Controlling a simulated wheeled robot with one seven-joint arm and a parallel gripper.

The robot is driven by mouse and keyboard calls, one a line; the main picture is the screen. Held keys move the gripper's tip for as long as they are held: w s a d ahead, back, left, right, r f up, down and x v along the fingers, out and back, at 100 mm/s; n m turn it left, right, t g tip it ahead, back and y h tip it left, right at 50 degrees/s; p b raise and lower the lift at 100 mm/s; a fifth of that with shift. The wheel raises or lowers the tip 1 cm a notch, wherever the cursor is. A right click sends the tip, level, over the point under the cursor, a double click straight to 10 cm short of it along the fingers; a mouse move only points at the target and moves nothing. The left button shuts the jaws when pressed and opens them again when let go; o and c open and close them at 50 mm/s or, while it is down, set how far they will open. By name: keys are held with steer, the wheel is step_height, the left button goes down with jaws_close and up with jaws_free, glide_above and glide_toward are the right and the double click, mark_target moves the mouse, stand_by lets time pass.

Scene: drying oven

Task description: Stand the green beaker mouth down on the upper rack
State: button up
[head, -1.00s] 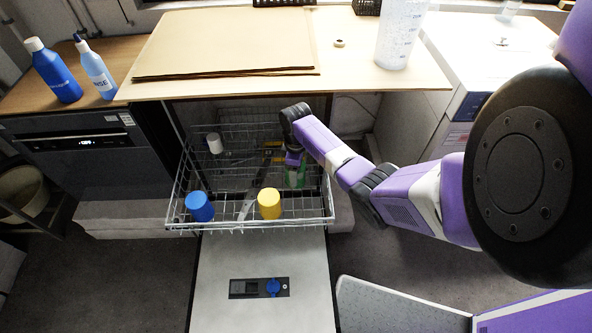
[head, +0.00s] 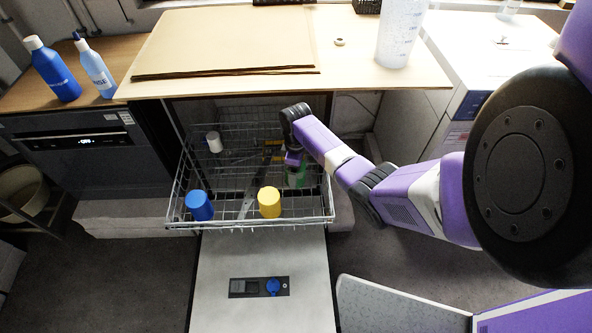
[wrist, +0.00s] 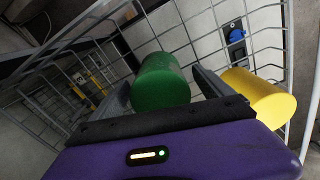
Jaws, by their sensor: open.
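The green beaker (wrist: 162,82) is in the upper rack (head: 240,226), between the two fingers of my gripper (wrist: 163,88) in the wrist view. Its smooth, closed-looking round end faces the wrist camera. My gripper is open, with a finger on each side of the beaker; I cannot tell whether either touches it. In the head view my gripper (head: 295,170) reaches down into the rack's right side, and only a sliver of green (head: 301,176) shows beside it. The beaker's far end and its contact with the rack are hidden.
A yellow beaker (head: 269,202) stands at the rack's front, close to my right finger in the wrist view. A blue beaker (head: 199,205) stands front left and a white cup (head: 214,142) back left. The open door (head: 262,258) lies below. The worktop (head: 400,82) overhangs behind.

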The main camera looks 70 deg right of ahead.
steer(key=shift+r+p, duration=0.3)
steer(key=shift+r, duration=3.6)
